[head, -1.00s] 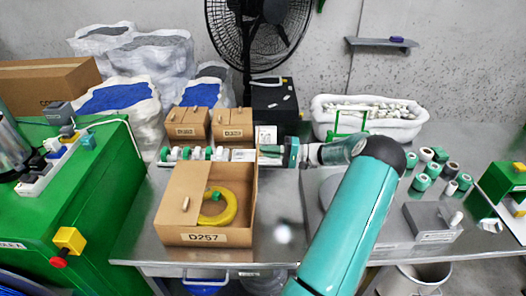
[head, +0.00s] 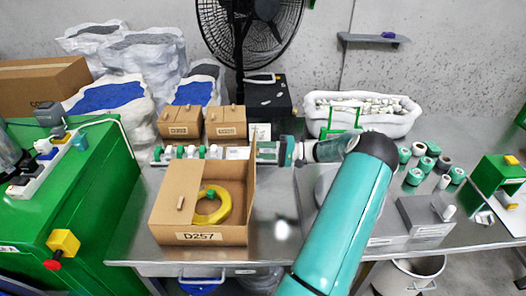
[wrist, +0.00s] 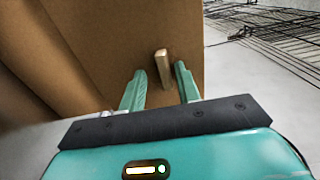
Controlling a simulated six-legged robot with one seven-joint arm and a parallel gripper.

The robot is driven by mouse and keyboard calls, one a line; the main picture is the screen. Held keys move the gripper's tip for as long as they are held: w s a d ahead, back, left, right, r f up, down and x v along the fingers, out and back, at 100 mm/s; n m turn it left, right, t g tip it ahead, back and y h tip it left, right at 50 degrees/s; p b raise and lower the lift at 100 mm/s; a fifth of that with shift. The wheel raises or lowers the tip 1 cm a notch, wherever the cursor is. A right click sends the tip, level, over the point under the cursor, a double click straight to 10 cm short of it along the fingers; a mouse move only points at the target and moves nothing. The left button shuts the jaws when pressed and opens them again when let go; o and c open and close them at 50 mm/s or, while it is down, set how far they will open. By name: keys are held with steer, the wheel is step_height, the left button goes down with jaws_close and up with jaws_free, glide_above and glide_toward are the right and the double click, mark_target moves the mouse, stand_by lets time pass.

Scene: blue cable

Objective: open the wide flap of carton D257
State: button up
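Carton D257 (head: 212,236) is a brown cardboard box on the metal table. Its left flap (head: 177,190) lies flat over the left part and bears a small wooden peg (head: 180,203). Its right flap (head: 252,195) stands up along the right side. A yellow coil (head: 224,207) with a green piece lies inside. My gripper (head: 268,152) is by the far end of the standing flap, partly hidden. In the wrist view, its green fingers (wrist: 160,86) are apart beside a wooden peg (wrist: 162,68) on a cardboard face (wrist: 120,40). Contact with the peg cannot be told.
Two small cartons (head: 203,122) and a row of green and white pieces (head: 185,153) stand behind. A white tub (head: 360,118) is at the back right. A grey block (head: 425,217) and several rolls are on the right. A green cabinet (head: 80,190) is on the left.

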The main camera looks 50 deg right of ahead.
steer(key=v, duration=1.3)
steer(key=shift+s, duration=0.4)
steer(key=shift+d, duration=0.15)
